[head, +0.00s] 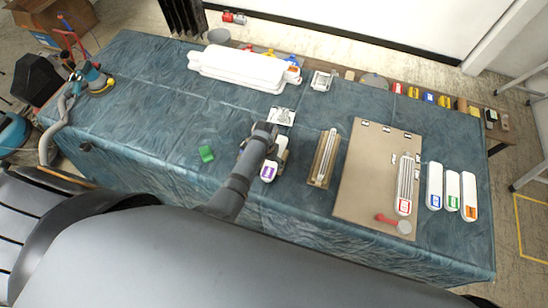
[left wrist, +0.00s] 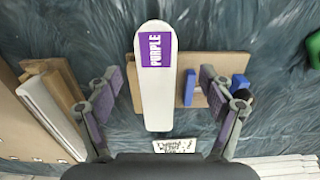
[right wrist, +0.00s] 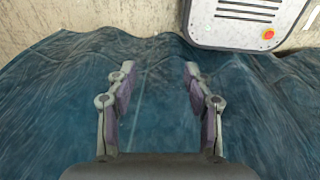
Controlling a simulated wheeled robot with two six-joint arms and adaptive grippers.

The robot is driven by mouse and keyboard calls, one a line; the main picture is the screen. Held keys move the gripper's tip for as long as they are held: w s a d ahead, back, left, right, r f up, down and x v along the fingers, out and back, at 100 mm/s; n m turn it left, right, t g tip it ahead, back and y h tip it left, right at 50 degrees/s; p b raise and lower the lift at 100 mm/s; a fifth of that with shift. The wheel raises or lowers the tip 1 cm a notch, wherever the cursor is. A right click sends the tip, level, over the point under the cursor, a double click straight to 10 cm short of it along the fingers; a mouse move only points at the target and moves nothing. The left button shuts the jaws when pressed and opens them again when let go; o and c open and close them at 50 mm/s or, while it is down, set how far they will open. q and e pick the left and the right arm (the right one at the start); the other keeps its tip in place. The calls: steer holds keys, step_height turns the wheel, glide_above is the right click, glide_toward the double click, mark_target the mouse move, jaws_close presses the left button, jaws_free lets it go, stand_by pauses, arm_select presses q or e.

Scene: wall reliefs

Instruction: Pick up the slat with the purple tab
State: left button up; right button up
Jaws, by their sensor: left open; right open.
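The slat with the purple tab (left wrist: 154,95) is a white rounded bar with a purple label reading PURPLE at one end. In the left wrist view it lies between the spread fingers of my left gripper (left wrist: 160,100), which is open. In the head view the purple end (head: 268,172) shows beside my left gripper (head: 264,132), and my arm hides part of the slat. A wooden piece with blue blocks (left wrist: 215,85) lies under or beside the slat. My right gripper (right wrist: 160,85) is open and empty over the blue cloth.
On the blue-clothed table (head: 150,110) stand a wooden holder (head: 325,160) with a slat, a brown board (head: 365,180) with a red-labelled slat, several white slats at the right, a green block (head: 206,154) and a white case (head: 240,66). The cloth left of the green block is mostly clear.

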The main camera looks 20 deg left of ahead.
mark_target(269, 170)
arm_select(q)
steer(key=f, duration=0.1)
steer(key=f+b, duration=0.1)
steer(key=shift+w+d+f, duration=0.2)
steer(key=shift+d+f, duration=0.1)
step_height(269, 170, down, 2)
steer(key=b, duration=0.3)
steer(key=shift+f, duration=0.25)
steer(key=shift+a+f+b, duration=0.1)
steer(key=shift+f+b, duration=0.1)
steer(key=shift+b, duration=0.2)
steer(key=shift+r, duration=0.2)
steer(key=c, duration=1.1)
steer(key=shift+c, duration=1.2)
arm_select(e)
steer(key=f, duration=0.1)
steer(key=w+d+f, duration=0.1)
steer(key=f, duration=0.2)
steer(key=shift+w+d+f, duration=0.1)
steer(key=shift+w+d, duration=0.15)
